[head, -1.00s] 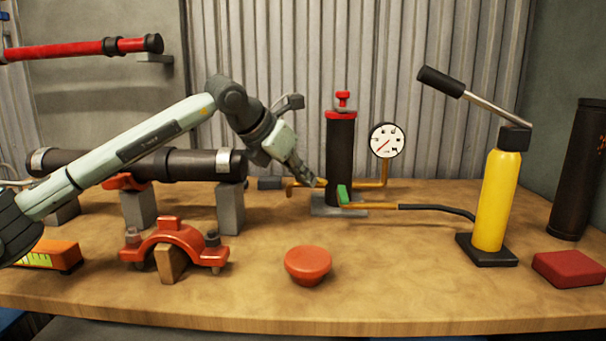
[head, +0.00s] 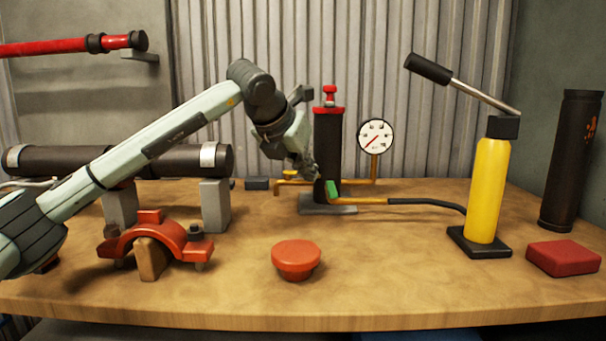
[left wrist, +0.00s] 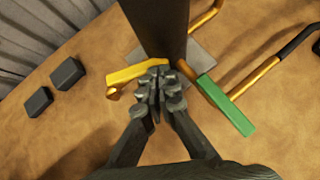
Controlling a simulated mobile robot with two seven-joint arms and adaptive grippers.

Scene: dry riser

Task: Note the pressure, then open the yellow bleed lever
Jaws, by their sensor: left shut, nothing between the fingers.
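The yellow bleed lever (head: 289,174) sits on a short brass outlet left of the upright black riser (head: 328,150). In the left wrist view the lever (left wrist: 128,74) lies at a slight slant above the brass pipe. My left gripper (head: 309,170) is shut and empty; its fingertips (left wrist: 160,82) are close to the lever's end nearest the riser. I cannot tell if they touch. The pressure gauge (head: 375,137) has a white dial; its red needle points down-left, figures too small to read. A green lever (head: 332,188) is on the right-hand pipe. My right gripper is not in view.
A yellow hand pump (head: 486,190) with a raised black handle stands right, its hose (head: 428,202) leading to the riser. A red knob-like cap (head: 296,258), red clamp (head: 152,238) and red block (head: 563,258) lie nearer. Table between them is clear.

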